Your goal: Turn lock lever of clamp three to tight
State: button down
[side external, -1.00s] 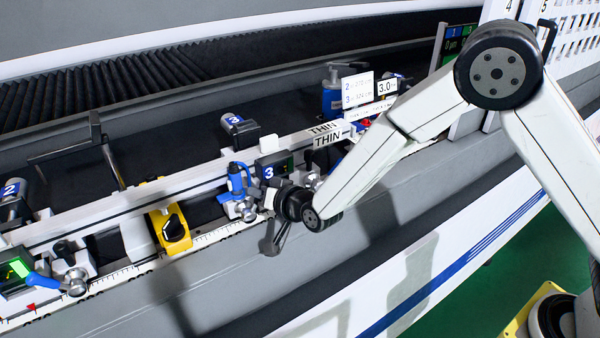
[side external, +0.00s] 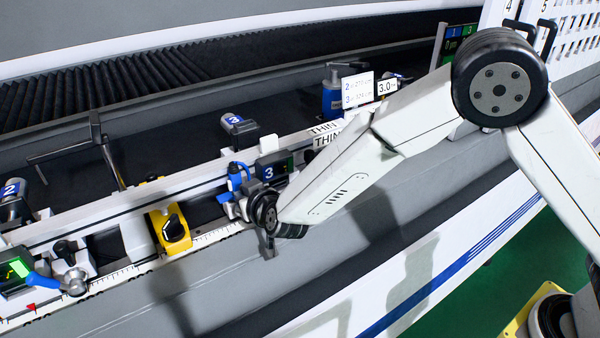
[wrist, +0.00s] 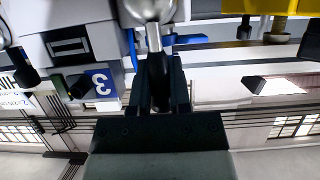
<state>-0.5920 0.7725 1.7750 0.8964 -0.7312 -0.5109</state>
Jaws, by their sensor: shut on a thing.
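Clamp three (side external: 269,172), marked with a blue 3, stands on the white rail in the side view. Its blue part (side external: 236,175) shows just left of the label. My gripper is hidden in the side view behind my wrist, which is right against the clamp's front. A rounded silver part sits above the stem, and a blue piece (wrist: 187,39) sticks out to the right. The 3 label (wrist: 101,83) is left of the fingers. The lever's exact angle is partly hidden.
A yellow block (side external: 172,228) sits on the rail between the clamps. Signs (side external: 357,90) stand behind at the right. The grey front ledge is clear.

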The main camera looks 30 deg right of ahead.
aim_at(230, 199)
jog(key=a+n+h, duration=0.1)
jog(key=n, duration=0.1)
jog(key=a+f+n+h, duration=0.1)
jog(key=a+n+h, duration=0.1)
jog(key=shift+a, duration=0.15)
jog(key=shift+a+f+n+t+h, duration=0.35)
jog(key=shift+a+f+n+h, duration=0.15)
jog(key=shift+n, duration=0.4)
jog(key=shift+a+f+n+t+h, duration=0.35)
jog(key=shift+n+h, duration=0.15)
jog(key=shift+n, duration=0.4)
jog(key=c, duration=0.6)
grip_release()
jog(key=shift+o, duration=0.2)
jog(key=shift+s, duration=0.1)
jog(key=shift+v, duration=3.85)
